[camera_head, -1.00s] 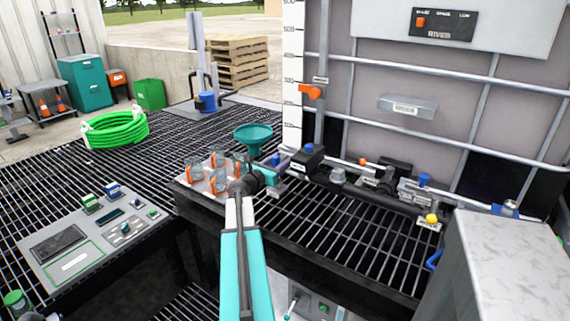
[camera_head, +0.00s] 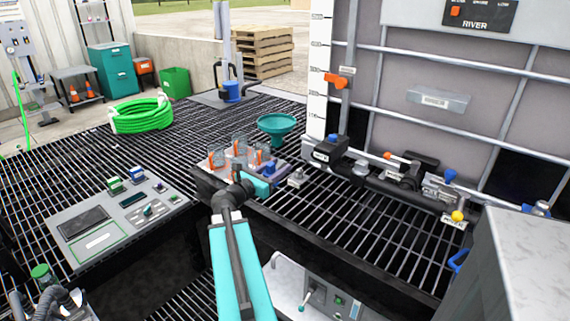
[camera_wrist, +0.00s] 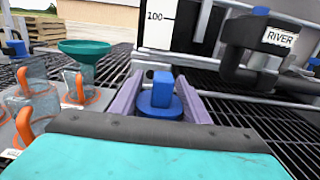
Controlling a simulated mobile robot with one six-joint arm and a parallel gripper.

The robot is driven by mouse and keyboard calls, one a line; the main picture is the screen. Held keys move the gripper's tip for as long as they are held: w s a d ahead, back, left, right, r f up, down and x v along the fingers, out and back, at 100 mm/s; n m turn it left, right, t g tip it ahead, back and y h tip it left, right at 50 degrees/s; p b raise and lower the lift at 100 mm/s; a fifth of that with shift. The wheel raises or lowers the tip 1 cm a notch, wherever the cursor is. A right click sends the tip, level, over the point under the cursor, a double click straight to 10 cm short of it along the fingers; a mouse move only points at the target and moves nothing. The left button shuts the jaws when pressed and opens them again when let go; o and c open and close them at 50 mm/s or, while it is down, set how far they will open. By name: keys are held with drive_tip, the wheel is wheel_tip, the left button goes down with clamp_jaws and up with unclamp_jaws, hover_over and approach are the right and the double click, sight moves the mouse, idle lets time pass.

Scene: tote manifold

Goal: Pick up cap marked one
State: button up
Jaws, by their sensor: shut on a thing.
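A blue cap (camera_wrist: 157,103) with a round base and an upright tab sits between the two purple fingers of my gripper (camera_wrist: 160,88) in the wrist view. The gripper is shut on it. No number mark shows on the cap from this side. In the head view my gripper (camera_head: 272,170) is low over the dark grating, right of the clear jugs; the held cap is too small there to make out surely. Another blue cap (camera_wrist: 260,11) stands on the black fitting labelled RIVER (camera_wrist: 262,38), beyond the gripper to the right.
Clear jugs (camera_head: 239,147) with orange handles stand on a pale tray (camera_head: 218,160) left of my gripper. A teal funnel (camera_head: 277,125) stands behind. The black pipe manifold (camera_head: 400,190) runs along the tank at right. Open grating (camera_head: 330,215) lies in front of it.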

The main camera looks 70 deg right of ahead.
drive_tip(key=shift+a, duration=0.2)
idle(0.5)
drive_tip(key=shift+w, duration=0.1)
drive_tip(key=w+a+r+n+t+p, duration=0.3)
drive_tip(key=w+a+t+p, duration=0.15)
drive_tip(key=w+a, duration=0.9)
drive_tip(key=w+a+r+n+t+p, duration=0.2)
drive_tip(key=w+a+r+t+p, duration=0.3)
drive_tip(key=w+a, duration=0.85)
drive_tip(key=w+a+r+n+t+y+p, duration=0.1)
drive_tip(key=a+p, duration=0.4)
drive_tip(key=a, duration=1.4)
drive_tip(key=w+a+r+n+t+y+p, duration=0.2)
drive_tip(key=w+a+r+n+t+p, duration=0.1)
drive_tip(key=a, duration=1.6)
drive_tip(key=w+n+t+p, duration=0.1)
drive_tip(key=w+t+p, duration=0.1)
drive_tip(key=shift+w+r+n+p, duration=0.15)
drive_tip(key=shift+r+n+p, duration=0.15)
